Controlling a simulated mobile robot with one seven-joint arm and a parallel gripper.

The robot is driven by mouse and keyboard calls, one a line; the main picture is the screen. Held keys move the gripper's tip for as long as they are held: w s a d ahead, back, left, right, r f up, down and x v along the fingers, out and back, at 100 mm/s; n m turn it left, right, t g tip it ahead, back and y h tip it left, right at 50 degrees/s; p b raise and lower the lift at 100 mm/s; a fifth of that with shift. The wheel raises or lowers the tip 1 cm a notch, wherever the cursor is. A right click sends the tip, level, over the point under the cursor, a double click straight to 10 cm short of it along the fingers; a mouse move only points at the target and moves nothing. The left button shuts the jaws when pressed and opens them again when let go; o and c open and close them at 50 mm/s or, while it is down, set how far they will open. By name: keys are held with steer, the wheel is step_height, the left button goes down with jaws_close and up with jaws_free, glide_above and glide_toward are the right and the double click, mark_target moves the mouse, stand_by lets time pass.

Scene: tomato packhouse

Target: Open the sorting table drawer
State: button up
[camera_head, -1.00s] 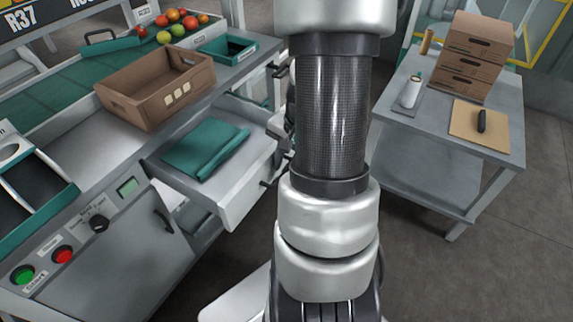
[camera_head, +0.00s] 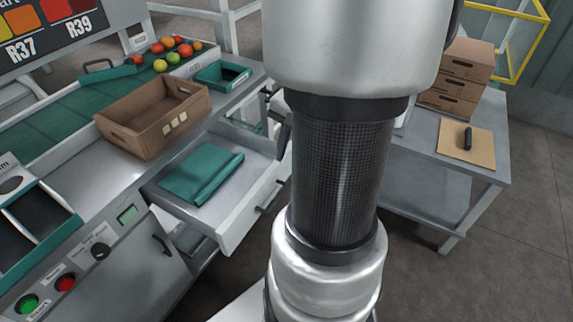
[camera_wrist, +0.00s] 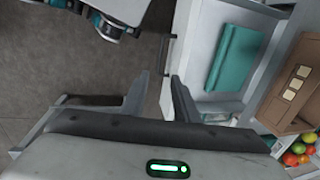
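The sorting table drawer (camera_head: 222,226) stands pulled out from the table, with a folded teal cloth (camera_head: 203,172) inside. Its dark bar handle (camera_head: 268,197) is on the front face. The drawer also shows in the wrist view (camera_wrist: 199,40), with the handle (camera_wrist: 164,45) at its left edge. My gripper (camera_wrist: 161,76) is open, its two dark fingers apart and nothing between them. The handle lies just beyond the fingertips in that picture; I see no grip on it. In the head view my arm hides most of the gripper.
The sorting table (camera_head: 85,185) carries a brown crate (camera_head: 150,140), loose tomatoes (camera_head: 173,58) and a teal tray (camera_head: 222,75). A cabinet door with its own handle (camera_head: 161,244) is below left. A grey side table (camera_head: 430,145) with cardboard boxes (camera_head: 462,75) stands right. Floor between is clear.

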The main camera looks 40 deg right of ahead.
step_height(320, 180, up, 2)
steer(key=shift+s+d+r, duration=0.1)
steer(key=shift+s, duration=0.05)
stand_by(0.5)
